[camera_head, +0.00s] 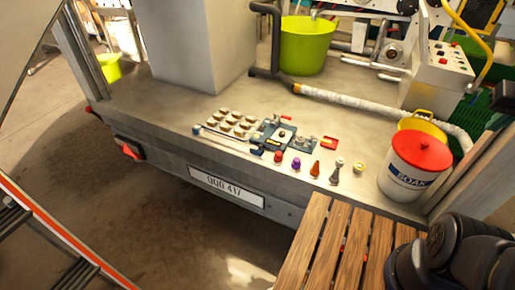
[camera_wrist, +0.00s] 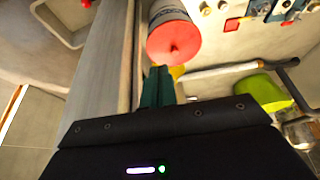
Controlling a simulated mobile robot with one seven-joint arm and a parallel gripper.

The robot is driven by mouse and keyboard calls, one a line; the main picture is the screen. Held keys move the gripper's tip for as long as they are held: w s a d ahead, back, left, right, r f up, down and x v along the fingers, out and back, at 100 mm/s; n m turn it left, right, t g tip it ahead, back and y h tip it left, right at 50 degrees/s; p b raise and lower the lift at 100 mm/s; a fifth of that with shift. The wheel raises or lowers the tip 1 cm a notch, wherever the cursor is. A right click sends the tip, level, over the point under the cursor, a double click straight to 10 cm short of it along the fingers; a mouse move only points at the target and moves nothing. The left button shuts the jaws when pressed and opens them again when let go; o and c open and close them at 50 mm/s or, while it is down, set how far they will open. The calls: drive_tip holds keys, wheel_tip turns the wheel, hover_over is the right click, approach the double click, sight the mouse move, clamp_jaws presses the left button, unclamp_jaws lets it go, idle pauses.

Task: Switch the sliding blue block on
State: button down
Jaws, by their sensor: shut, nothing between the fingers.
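A dark blue-grey switch plate (camera_head: 273,135) lies on the trailer bed among small parts, with a second plate (camera_head: 301,144) to its right. The plates also show in part at the top right of the wrist view (camera_wrist: 288,10). The sliding blue block is too small to make out clearly, and I cannot tell its position. My gripper (camera_wrist: 158,84) shows dark green fingers, shut and empty. It is apart from the plates, which lie up and to the right of it in the wrist view. My dark arm shows at the lower right of the head view.
A white SOAK bucket with a red lid (camera_head: 421,153) stands right of the plates and beyond my fingers in the wrist view (camera_wrist: 174,38). Several small knobs (camera_head: 315,169) line the bed's front. A slatted wooden surface (camera_head: 322,240) is in front. A lime bucket (camera_head: 306,46) stands behind.

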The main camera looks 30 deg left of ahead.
drive_tip(key=shift+w, duration=0.1)
drive_tip(key=w+a+f+m+g+y, duration=0.25)
drive_tip(key=w+a+f, duration=0.25)
drive_tip(key=w+a, duration=0.6)
drive_tip(key=w+a+f+m+g+y, duration=0.3)
drive_tip(key=w+a, duration=0.5)
drive_tip(key=a, duration=0.8)
drive_tip(key=a+f+m+g+y, duration=0.1)
drive_tip(key=a+f+m, duration=0.6)
drive_tip(key=a+f, duration=1.9)
drive_tip(key=shift+a+f+g+y, duration=0.3)
drive_tip(key=shift+f+g+y, duration=0.05)
drive_tip(key=shift+f+g, duration=0.45)
drive_tip(key=shift+s, duration=0.1)
